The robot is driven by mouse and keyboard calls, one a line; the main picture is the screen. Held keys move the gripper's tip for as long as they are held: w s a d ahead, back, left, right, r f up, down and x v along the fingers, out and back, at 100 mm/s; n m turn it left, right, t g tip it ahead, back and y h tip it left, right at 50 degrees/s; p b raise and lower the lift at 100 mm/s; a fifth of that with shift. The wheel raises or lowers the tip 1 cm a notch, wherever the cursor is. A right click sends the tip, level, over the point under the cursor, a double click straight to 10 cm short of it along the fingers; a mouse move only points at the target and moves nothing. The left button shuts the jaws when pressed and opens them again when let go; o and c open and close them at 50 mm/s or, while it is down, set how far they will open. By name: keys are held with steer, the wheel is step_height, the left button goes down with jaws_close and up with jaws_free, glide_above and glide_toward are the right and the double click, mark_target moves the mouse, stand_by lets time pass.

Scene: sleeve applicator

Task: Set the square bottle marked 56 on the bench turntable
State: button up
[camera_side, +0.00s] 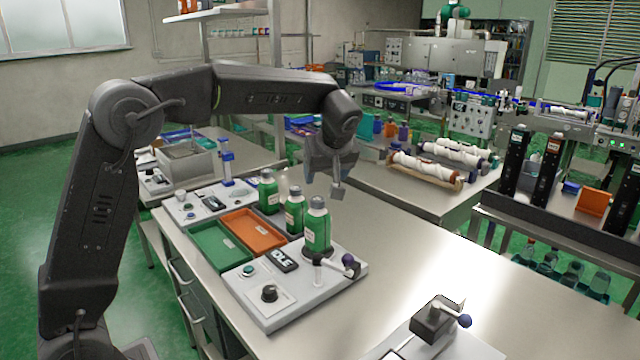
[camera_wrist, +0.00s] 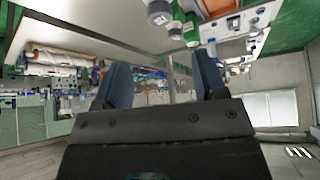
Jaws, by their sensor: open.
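Three green bottles with grey caps and pale labels stand in a row on the near bench in the side view: a rear bottle (camera_side: 268,194), a middle bottle (camera_side: 295,213) and a front bottle (camera_side: 317,232). The number 56 is not readable on any of them, and I cannot tell which is square. My gripper (camera_side: 335,185) is open and empty, in the air to the right of the bottles and apart from them. Its two fingers (camera_wrist: 163,82) show spread in the wrist view, with a bottle cap (camera_wrist: 160,17) at the top edge. I cannot make out the turntable clearly.
A green tray (camera_side: 218,250) and an orange tray (camera_side: 255,232) lie left of the bottles. The bench to the right is clear up to a clamp device (camera_side: 436,318).

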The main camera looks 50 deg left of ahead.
steer(key=s+d+r+m+t+h, duration=0.1)
steer(key=s+d+r+m, duration=0.15)
steer(key=s, duration=0.45)
steer(key=s+d+r+m+h, duration=0.1)
steer(key=s+d+m+h, duration=0.1)
steer(key=s+m, duration=0.35)
steer(key=s+d+f+m+t+h, duration=0.1)
steer(key=s+d+f+m, duration=0.1)
steer(key=s, duration=0.6)
steer(key=s+d+f+m+h, duration=0.2)
steer(key=s+d+f+m, duration=0.1)
steer(key=s, duration=0.6)
steer(key=shift+f+t, duration=0.4)
steer(key=shift+f, duration=0.3)
